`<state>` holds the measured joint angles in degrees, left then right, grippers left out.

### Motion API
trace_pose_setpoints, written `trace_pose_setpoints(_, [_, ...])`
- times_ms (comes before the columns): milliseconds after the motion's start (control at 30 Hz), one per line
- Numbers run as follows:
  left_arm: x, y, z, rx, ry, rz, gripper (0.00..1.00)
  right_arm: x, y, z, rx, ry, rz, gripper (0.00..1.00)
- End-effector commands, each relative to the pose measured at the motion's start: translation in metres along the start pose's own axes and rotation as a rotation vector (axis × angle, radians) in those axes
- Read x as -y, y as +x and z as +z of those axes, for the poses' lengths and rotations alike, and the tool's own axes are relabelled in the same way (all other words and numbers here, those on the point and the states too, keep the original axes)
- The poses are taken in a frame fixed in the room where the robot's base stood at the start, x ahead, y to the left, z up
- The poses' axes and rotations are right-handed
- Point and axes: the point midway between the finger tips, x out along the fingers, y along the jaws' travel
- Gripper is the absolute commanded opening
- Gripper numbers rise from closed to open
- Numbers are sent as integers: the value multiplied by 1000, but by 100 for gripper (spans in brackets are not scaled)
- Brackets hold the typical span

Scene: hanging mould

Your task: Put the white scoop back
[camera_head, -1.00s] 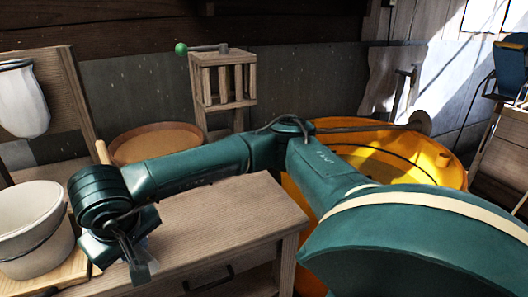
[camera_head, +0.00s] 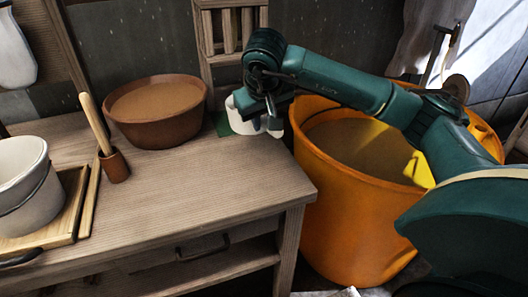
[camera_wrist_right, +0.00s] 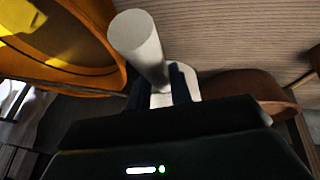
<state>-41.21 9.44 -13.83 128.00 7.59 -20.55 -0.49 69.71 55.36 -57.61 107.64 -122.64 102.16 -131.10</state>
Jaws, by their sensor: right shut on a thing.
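The white scoop (camera_head: 240,115) is at the back right corner of the wooden table, beside a small green patch (camera_head: 221,124). My right gripper (camera_head: 268,122) is shut on the scoop and partly covers it in the head view. In the right wrist view the scoop (camera_wrist_right: 138,42) shows as a pale cylinder at the fingers of the right gripper (camera_wrist_right: 160,88). I cannot tell whether the scoop touches the table. My left gripper is not in view.
A brown bowl (camera_head: 158,133) of tan material stands left of the scoop. A large orange tub (camera_head: 335,235) stands right of the table. A wooden pestle-like tool in a holder (camera_head: 115,167) and a white bucket (camera_head: 35,205) are further left. The table's front middle (camera_head: 200,190) is clear.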

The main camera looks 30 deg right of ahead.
Motion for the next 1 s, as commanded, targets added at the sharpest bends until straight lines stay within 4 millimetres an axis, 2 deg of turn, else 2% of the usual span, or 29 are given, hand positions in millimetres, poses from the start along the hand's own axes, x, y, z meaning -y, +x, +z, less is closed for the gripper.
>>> trace_pose_setpoints(133, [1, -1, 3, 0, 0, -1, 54, -8, 15, 3, 8, 5, 3, 0])
trace_pose_setpoints(300, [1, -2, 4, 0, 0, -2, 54, -3, 43, 16, 7, 4, 3, 0])
trace_pose_setpoints(567, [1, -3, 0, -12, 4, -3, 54, 2, 64, 24, 5, 5, 2, 0])
trace_pose_setpoints(733, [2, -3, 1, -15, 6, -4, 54, 6, 85, 34, 6, 5, 2, 0])
trace_pose_setpoints(1000, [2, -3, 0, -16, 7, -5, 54, 8, 90, 36, 2, 6, 2, 0])
